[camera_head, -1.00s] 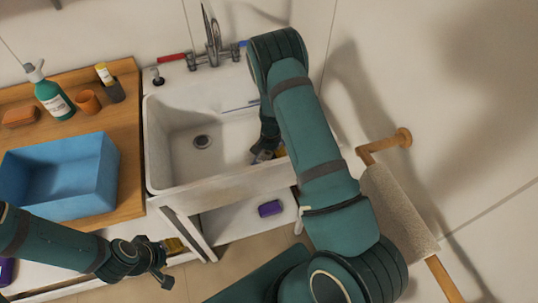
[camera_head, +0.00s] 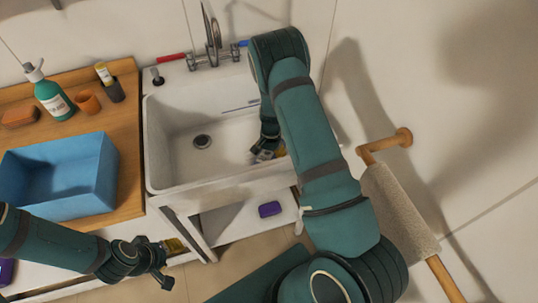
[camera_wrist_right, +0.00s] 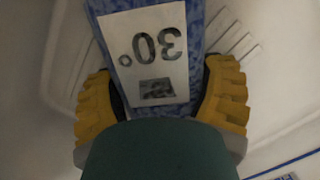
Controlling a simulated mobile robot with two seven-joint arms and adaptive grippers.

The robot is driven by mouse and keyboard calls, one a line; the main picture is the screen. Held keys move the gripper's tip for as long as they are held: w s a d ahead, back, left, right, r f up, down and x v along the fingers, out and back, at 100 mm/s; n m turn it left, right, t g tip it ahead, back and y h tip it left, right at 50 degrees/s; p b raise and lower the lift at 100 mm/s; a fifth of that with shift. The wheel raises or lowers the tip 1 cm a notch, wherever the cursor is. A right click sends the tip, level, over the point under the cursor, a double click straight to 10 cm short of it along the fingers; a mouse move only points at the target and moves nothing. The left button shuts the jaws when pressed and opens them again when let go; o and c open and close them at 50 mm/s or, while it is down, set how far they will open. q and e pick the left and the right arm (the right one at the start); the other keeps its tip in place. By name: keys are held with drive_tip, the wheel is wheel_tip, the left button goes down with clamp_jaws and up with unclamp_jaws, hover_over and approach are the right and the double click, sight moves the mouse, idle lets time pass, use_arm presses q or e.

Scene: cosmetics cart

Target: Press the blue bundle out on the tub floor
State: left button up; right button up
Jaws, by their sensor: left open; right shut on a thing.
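The blue bundle (camera_wrist_right: 150,50) is mottled blue with a white label reading "30°", seen upside down in the right wrist view. My right gripper (camera_wrist_right: 162,100) is shut on it, with a yellow finger on each side. In the head view my right gripper (camera_head: 266,153) reaches down inside the white tub (camera_head: 178,160), at its right side. The bundle is mostly hidden there by the gripper and arm. I cannot tell whether it touches the floor. My left gripper (camera_head: 172,262) is open and empty, low in front of the counter, away from the tub.
A drain (camera_head: 203,142) lies left of my right gripper; the tub floor between looks clear. A tap (camera_head: 212,40) stands behind. A blue bin (camera_head: 85,180) is on the wooden counter at left. A towel roll (camera_head: 398,210) is at right. A purple item (camera_head: 270,209) lies below the tub.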

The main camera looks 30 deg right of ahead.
idle(0.4)
drive_tip(key=shift+r, duration=0.35)
wheel_tip(320, 180, up, 7)
drive_tip(key=p, duration=0.5)
use_arm(q)
wheel_tip(320, 180, up, 11)
drive_tip(key=p, duration=0.5)
drive_tip(key=shift+w+a, duration=0.2)
drive_tip(key=shift+w, duration=0.1)
use_arm(e)
drive_tip(key=shift+r, duration=3.65)
use_arm(q)
drive_tip(key=shift+f, duration=0.1)
